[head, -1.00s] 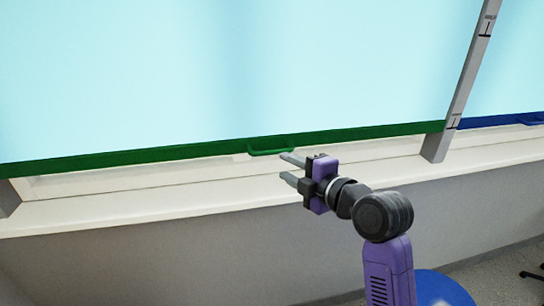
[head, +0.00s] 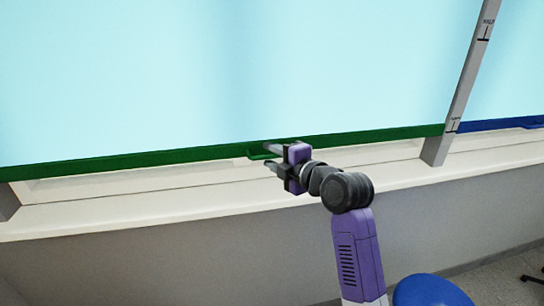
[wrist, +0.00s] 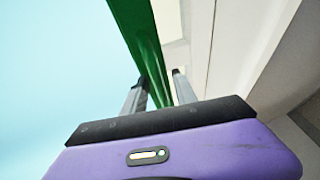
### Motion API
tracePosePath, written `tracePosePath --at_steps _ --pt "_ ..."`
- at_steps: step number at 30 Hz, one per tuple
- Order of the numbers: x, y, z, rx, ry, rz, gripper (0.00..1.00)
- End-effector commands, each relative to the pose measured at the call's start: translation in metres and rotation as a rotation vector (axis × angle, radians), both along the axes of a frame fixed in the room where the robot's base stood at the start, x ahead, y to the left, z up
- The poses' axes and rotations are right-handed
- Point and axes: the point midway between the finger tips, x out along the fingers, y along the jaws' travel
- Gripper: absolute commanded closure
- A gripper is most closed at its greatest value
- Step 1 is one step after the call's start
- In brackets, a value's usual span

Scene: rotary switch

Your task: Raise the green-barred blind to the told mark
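The light-blue blind (head: 220,70) hangs low, with its green bar (head: 120,165) just above the white sill. A small green handle (head: 256,154) sticks out from the bar near its middle. My gripper (head: 268,156) is at this handle, one finger above it and one below. In the wrist view the green bar and handle (wrist: 155,72) run between the two fingers (wrist: 158,92), which stand apart. I cannot see firm contact on both sides. The grey post (head: 467,75) to the right carries an upper mark (head: 486,32) and a lower mark (head: 454,125); their lettering is too small to read surely.
A second blind with a blue bar (head: 500,123) and its own handle is right of the post. The white sill (head: 150,212) runs below the bars. A blue round seat (head: 430,291) stands at the lower right.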

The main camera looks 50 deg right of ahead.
Motion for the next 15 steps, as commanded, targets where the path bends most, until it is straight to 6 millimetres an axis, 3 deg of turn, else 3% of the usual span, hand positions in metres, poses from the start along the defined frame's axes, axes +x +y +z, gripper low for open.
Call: tracePosePath --at_steps 3,8,15 --pt "-0.0001 0.0002 0.0001 0.0 0.0 0.0 0.7" --pt "-0.0003 0.0002 0.0001 0.0 0.0 0.0 1.0" --pt "-0.0004 0.0002 -0.0001 0.001 0.0 0.0 1.0"
